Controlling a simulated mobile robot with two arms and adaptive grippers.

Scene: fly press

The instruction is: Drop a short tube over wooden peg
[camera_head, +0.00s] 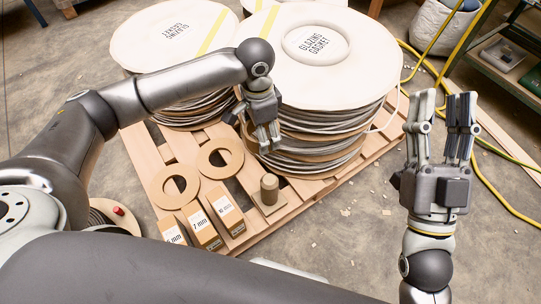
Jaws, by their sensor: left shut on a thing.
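The wooden peg (269,187) stands upright on a small square base (270,206) near the front edge of the pallet. My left gripper (266,141) is above and behind the peg in the picture, against the side of the large coil reel. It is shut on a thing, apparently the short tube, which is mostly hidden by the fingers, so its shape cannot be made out. The gripper is apart from the peg. My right gripper (445,98) is at the right with its fingers pointing up, spread and empty, far from the peg.
Large reels (340,86) labelled glazing gasket fill the back of the wooden pallet (196,141). Two flat rings (219,147) and several small boxes marked in mm (202,230) lie left of the peg. A yellow hose (504,207) runs over the floor at right.

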